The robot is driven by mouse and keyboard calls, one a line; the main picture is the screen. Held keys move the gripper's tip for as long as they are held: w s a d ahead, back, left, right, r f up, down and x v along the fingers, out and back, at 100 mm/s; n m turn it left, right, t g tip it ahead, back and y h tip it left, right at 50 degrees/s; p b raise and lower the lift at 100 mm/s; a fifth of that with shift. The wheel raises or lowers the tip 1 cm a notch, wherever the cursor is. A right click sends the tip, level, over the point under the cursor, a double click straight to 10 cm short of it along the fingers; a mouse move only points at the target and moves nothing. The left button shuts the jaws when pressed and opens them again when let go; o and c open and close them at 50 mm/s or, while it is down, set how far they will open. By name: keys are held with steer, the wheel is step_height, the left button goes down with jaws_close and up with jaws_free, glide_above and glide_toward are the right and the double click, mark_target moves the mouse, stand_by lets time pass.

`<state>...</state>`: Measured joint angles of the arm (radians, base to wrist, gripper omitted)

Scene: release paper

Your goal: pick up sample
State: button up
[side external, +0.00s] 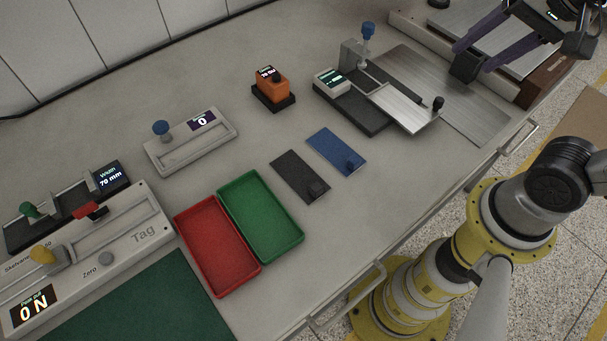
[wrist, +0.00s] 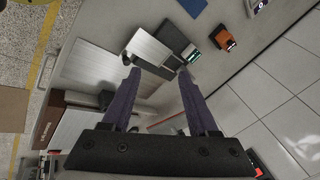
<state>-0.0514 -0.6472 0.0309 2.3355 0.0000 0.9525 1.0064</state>
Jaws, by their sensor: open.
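My gripper (side external: 473,57) is at the upper right in the side view, with two long purple fingers apart and nothing between them. It also shows in the wrist view (wrist: 158,71). Nothing is labelled as a sample, so I cannot tell for certain which thing it is. A black sheet (side external: 293,171) and a blue sheet (side external: 331,146) lie flat on the bench, each with a small block of its own colour at its near end. A dark block (side external: 467,66) stands by the steel plate station, just below the fingertips in the side view; I cannot tell the gap.
A steel-plated device (side external: 402,106) with a blue knob, an orange device (side external: 270,84) and a grey device (side external: 188,145) stand on the bench. A red tray (side external: 193,223) and a green tray (side external: 287,202) lie nearer. The tag tester (side external: 125,241) is at left.

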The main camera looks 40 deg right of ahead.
steer(key=w+a+m+g, duration=0.1)
steer(key=w+a+m, duration=0.3)
steer(key=w+m, duration=0.1)
steer(key=m+g, duration=0.2)
steer(key=g, duration=0.2)
glide_above(317, 187)
step_height(317, 187, down, 10)
steer(key=f, duration=0.1)
step_height(317, 187, down, 7)
steer(key=shift+d+f, duration=0.15)
steer(key=shift+a+f, duration=0.2)
steer(key=shift+f, duration=2.35)
jaws_close()
